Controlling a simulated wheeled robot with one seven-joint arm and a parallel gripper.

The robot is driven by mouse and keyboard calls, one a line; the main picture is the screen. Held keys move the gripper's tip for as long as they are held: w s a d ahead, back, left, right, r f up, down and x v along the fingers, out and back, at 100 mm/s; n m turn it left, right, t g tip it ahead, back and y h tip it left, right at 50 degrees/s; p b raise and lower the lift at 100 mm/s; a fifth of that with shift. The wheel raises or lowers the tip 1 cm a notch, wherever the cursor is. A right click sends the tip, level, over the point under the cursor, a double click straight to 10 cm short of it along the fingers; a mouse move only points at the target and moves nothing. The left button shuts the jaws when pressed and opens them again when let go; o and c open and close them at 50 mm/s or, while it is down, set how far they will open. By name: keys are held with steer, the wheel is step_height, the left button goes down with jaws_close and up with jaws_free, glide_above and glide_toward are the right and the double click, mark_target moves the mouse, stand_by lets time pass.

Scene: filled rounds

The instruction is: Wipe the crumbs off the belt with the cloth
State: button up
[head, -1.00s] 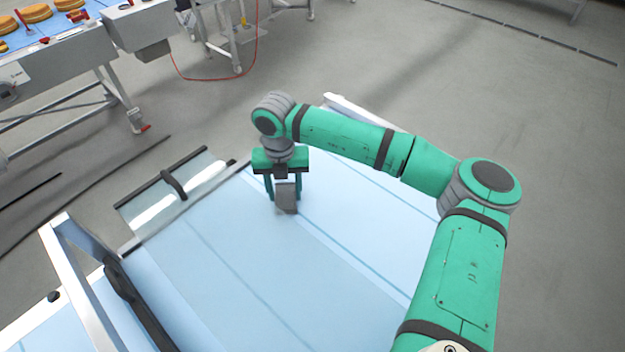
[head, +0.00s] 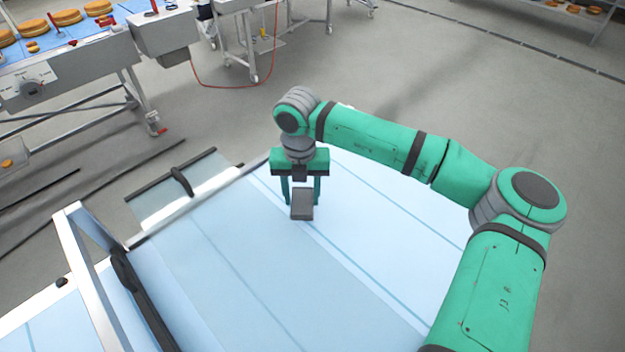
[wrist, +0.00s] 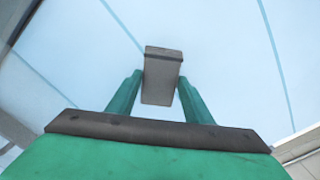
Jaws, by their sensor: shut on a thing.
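The belt (head: 240,270) is a broad light blue surface with thin darker lines; it also fills most of the wrist view (wrist: 215,40). My gripper (head: 302,200) is over the far part of the belt, pointing down. The cloth (head: 302,205) hangs below the fingers in the head view. I cannot tell whether it touches the belt. I can make out no crumbs in either view.
A metal frame with a black bar (head: 140,295) stands across the belt at the left. A clear panel with a black handle (head: 180,181) is beside the belt's far left edge. A machine with round baked goods (head: 68,17) is at the back left. Grey floor lies open beyond.

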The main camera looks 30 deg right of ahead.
steer(key=r, duration=0.3)
steer(key=shift+w+a+r, duration=0.1)
steer(key=shift+a, duration=0.1)
steer(key=shift+s+d+r, duration=0.2)
steer(key=shift+s+r, duration=0.05)
